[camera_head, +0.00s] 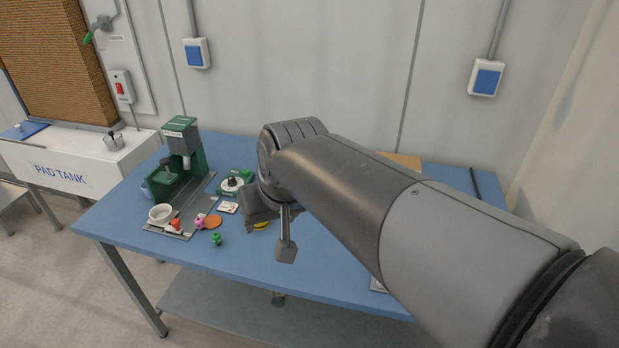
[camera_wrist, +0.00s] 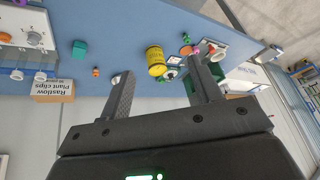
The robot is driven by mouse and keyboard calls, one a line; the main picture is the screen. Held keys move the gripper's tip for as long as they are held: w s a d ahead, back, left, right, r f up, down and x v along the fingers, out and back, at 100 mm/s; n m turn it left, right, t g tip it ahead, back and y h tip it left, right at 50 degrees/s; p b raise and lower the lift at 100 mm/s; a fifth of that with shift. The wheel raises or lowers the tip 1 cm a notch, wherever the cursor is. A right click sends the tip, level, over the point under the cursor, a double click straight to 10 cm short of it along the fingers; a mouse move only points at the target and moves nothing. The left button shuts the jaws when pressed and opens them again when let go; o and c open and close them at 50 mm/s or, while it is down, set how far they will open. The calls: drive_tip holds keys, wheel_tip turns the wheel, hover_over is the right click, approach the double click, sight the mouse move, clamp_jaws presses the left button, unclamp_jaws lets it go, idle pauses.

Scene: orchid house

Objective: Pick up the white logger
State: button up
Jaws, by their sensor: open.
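A small white rectangular piece with dark marking (camera_head: 229,208) lies flat on the blue table, left of my gripper; I cannot tell surely whether it is the white logger or a card. A similar white piece (camera_wrist: 174,61) shows in the wrist view, beside a yellow spool (camera_wrist: 156,62) and near my right finger. My gripper (camera_wrist: 161,68) is open, with nothing held between its fingers. In the head view my gripper (camera_head: 275,238) is over the middle of the table, partly hidden by my wrist. The yellow spool (camera_head: 262,225) shows just under it.
A plant clips box (camera_wrist: 52,90) and a dial unit (camera_wrist: 25,35) show in the wrist view. My arm hides the table's right.

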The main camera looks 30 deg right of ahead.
drive_tip(key=w+d+f+m, duration=0.1)
drive_tip(key=w+d, duration=0.3)
drive_tip(key=w, duration=0.3)
drive_tip(key=w+d+f+m+g+h, duration=0.1)
drive_tip(key=w+d+m, duration=0.1)
drive_tip(key=w+d, duration=0.35)
drive_tip(key=w+d+f+m, duration=0.1)
drive_tip(key=w+d, duration=0.2)
drive_tip(key=w, duration=0.5)
drive_tip(key=w+d+f+m+h, duration=0.1)
drive_tip(key=w+d+f, duration=0.4)
drive_tip(key=w+f, duration=0.1)
drive_tip(key=w+d+f+m+g+h, duration=0.1)
drive_tip(key=w+d+f, duration=0.4)
drive_tip(key=f, duration=0.1)
drive_tip(key=w+d+f+g+h, duration=0.1)
drive_tip(key=w+d+f, duration=0.4)
drive_tip(key=w+f, duration=0.1)
drive_tip(key=shift+w+f+m+h, duration=0.3)
drive_tip(key=shift+f+m, duration=0.1)
drive_tip(key=shift+f, duration=0.1)
drive_tip(key=x, duration=0.5)
drive_tip(key=shift+s+d+f, duration=0.15)
drive_tip(key=shift+d+f, duration=0.05)
drive_tip(key=shift+c, duration=0.6)
drive_tip(key=c, duration=1)
drive_tip(key=shift+c, duration=0.2)
